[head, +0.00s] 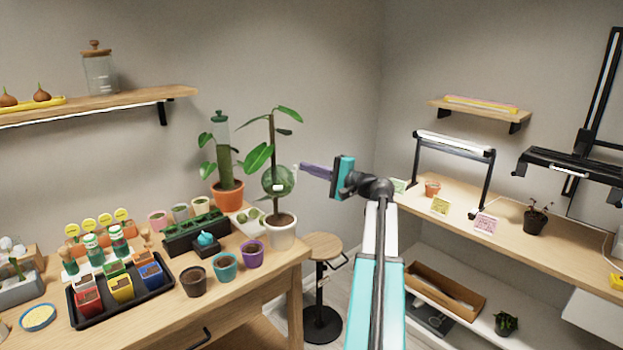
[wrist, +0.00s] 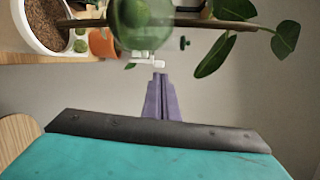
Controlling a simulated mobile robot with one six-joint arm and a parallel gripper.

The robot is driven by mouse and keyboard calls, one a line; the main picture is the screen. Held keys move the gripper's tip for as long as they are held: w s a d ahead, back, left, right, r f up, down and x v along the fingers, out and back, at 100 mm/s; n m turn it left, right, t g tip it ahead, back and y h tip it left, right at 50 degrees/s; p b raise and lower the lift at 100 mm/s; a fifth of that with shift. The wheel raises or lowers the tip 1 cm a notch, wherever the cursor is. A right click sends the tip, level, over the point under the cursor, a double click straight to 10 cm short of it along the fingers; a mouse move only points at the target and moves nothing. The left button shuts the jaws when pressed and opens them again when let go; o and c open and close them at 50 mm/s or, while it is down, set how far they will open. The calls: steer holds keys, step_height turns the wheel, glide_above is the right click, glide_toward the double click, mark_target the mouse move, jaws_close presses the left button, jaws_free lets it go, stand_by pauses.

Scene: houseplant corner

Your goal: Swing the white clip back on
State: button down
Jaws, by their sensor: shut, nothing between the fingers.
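A green, see-through ball (head: 277,180) sits around the stem of a tall plant in a white pot (head: 281,232) at the table's right corner. In the wrist view the ball (wrist: 142,22) is at the top. The white clip (wrist: 150,59) sticks out from the ball's side facing my gripper; in the head view it is too small to read clearly. My gripper (head: 302,168) is right of the ball, its purple fingers shut and empty. In the wrist view the fingertips (wrist: 160,75) are close to the clip; I cannot tell whether they touch.
Plant leaves (wrist: 228,48) spread beside the ball. A terracotta pot (head: 228,196) with a plant stands behind left. The wooden table (head: 172,325) holds several small pots and a black tray (head: 122,316). A stool (head: 322,246) stands below. The air right of the ball is clear except for my arm.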

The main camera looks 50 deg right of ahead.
steer(key=shift+d, duration=0.15)
steer(key=s+d+b, duration=0.2)
steer(key=s+d, duration=0.3)
steer(key=s, duration=0.5)
steer(key=shift+d, duration=0.2)
stand_by(0.6)
steer(key=shift+f, duration=0.1)
